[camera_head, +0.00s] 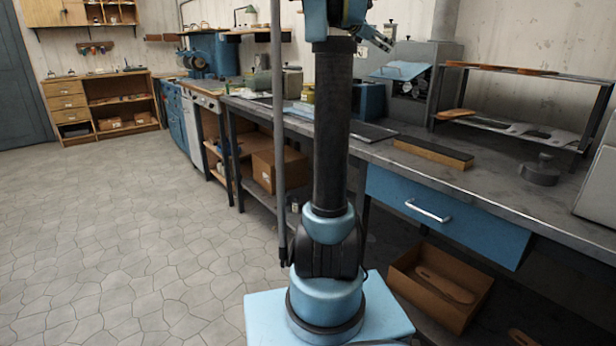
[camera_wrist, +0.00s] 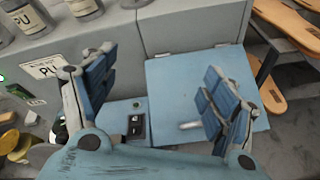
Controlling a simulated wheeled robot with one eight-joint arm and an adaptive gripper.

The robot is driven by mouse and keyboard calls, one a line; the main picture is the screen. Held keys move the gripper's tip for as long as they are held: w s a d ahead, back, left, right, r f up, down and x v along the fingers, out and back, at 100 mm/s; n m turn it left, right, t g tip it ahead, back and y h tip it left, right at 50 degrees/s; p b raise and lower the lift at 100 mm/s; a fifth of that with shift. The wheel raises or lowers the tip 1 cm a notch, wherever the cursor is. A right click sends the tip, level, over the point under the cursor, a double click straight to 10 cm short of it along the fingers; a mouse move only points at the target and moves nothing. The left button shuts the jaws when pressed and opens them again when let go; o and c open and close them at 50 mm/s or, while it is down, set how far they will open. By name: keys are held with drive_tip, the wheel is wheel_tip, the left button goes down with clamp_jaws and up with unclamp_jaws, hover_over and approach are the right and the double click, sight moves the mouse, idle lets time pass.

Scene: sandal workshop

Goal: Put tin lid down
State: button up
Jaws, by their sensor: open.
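My gripper (camera_wrist: 160,72) is open in the wrist view, with its two blue-padded fingers wide apart and nothing between them. It is in front of a grey cabinet-like machine (camera_wrist: 195,25) with a light blue panel (camera_wrist: 165,70). I cannot make out a tin lid for certain. Yellow round pieces (camera_wrist: 10,140) lie at the left edge of the wrist view, partly cut off; one may be a tin or its lid. In the head view a small yellow-green tin (camera_head: 308,94) stands on the workbench (camera_head: 385,150), left of my arm. The gripper's end is largely cut off at the top there.
A rack with tan soles (camera_head: 490,68) stands right on the bench. A brown block (camera_head: 432,153) and a dark round object (camera_head: 540,170) lie nearer. Floor at left is clear.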

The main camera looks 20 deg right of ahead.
drive_tip(key=s+a+f+m+g+y, duration=0.1)
drive_tip(key=s+a+f+m+y, duration=0.5)
drive_tip(key=s+a+f, duration=1.4)
drive_tip(key=s+a+f+m+g+y, duration=0.2)
drive_tip(key=s+a+f+m+y, duration=0.5)
drive_tip(key=s+a+f, duration=1.4)
drive_tip(key=s+f+m, duration=0.3)
drive_tip(key=f+m, duration=0.1)
drive_tip(key=f, duration=0.2)
drive_tip(key=shift+f, duration=0.4)
drive_tip(key=shift+w+f, duration=0.2)
drive_tip(key=shift+w, duration=0.2)
